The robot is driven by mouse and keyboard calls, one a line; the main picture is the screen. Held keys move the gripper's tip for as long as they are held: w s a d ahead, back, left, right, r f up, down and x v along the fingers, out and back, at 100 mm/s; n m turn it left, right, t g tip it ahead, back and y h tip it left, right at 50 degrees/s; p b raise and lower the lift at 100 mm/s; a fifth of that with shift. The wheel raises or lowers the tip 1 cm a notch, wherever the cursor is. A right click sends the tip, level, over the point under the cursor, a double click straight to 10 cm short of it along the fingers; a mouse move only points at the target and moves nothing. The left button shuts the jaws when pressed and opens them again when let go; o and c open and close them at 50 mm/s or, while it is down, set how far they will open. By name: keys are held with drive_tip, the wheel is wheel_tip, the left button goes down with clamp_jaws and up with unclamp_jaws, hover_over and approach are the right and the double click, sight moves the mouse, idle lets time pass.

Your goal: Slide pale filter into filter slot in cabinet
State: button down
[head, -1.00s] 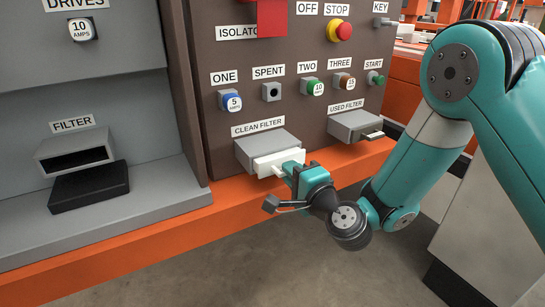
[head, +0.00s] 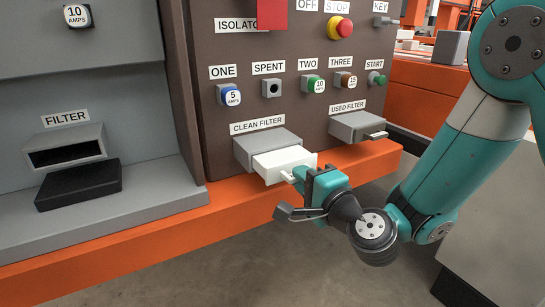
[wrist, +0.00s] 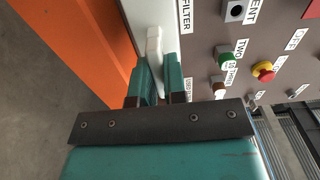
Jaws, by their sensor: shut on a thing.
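The pale filter (head: 284,163) is a white block partly out of the grey clean filter holder (head: 266,145) on the brown panel. My gripper (head: 300,178) is shut on the handle at the filter's front. In the wrist view my gripper (wrist: 161,75) has its two teal fingers around the white handle (wrist: 154,45). The filter slot (head: 66,155) is an open dark mouth in a grey housing under the FILTER label, at the left in the cabinet (head: 150,190). The filter's rear part is hidden inside the holder.
A black block (head: 78,186) lies on the cabinet ledge just below the slot. The used filter holder (head: 356,126) is right of the clean one, with a dark handle sticking out. Buttons and a red stop knob (head: 340,27) sit above. An orange beam (head: 110,242) runs along the front.

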sight(289, 166)
drive_tip(key=shift+b+v, duration=2.35)
drive_tip(key=shift+v, duration=0.25)
drive_tip(key=shift+p+x, duration=2.85)
drive_tip(key=shift+p+x, duration=2.4)
drive_tip(key=shift+p, duration=1.25)
